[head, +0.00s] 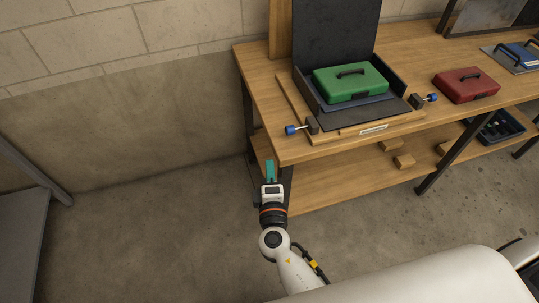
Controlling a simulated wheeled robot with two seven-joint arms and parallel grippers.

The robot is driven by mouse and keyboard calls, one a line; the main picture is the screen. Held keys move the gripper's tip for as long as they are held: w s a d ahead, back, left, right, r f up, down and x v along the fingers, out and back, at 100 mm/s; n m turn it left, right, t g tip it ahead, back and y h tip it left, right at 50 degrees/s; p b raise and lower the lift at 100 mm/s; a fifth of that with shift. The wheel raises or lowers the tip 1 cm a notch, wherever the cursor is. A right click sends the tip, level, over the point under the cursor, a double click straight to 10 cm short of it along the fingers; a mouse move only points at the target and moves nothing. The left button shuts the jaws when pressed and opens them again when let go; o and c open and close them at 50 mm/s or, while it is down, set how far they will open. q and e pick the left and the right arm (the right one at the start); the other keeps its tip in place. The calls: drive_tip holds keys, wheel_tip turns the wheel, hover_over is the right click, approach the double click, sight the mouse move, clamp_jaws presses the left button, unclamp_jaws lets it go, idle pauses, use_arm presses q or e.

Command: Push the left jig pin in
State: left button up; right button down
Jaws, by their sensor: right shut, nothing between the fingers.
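The left jig pin (291,130) has a blue knob on a thin rod. It sticks out to the left of a dark block (312,125) at the jig's front left corner. The right jig pin (432,98) has a like knob and sticks out to the right of its own block (417,101). A green case (351,84) with a black handle lies in the dark jig tray (392,111). My right gripper (270,167) has teal fingers, shut and empty. It shows below and left of the left pin, apart from it, by the bench's left end. My left gripper is not seen.
The jig sits on a wooden bench (256,90) with a lower shelf (330,180) holding several wooden blocks. A red case (466,85) lies to the right. A dark crate (503,126) sits below.

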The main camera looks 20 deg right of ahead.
sight(282, 148)
drive_tip(key=w+d+p, duration=0.1)
drive_tip(key=w, duration=0.2)
drive_tip(key=w+d+p, duration=0.1)
drive_tip(key=w+d, duration=0.1)
drive_tip(key=w, duration=0.1)
drive_tip(key=w+d+p, duration=0.1)
drive_tip(key=w+d, duration=0.1)
drive_tip(key=w, duration=0.1)
drive_tip(key=shift+d, duration=0.45)
drive_tip(key=shift+f, duration=0.1)
drive_tip(key=shift+w, duration=0.1)
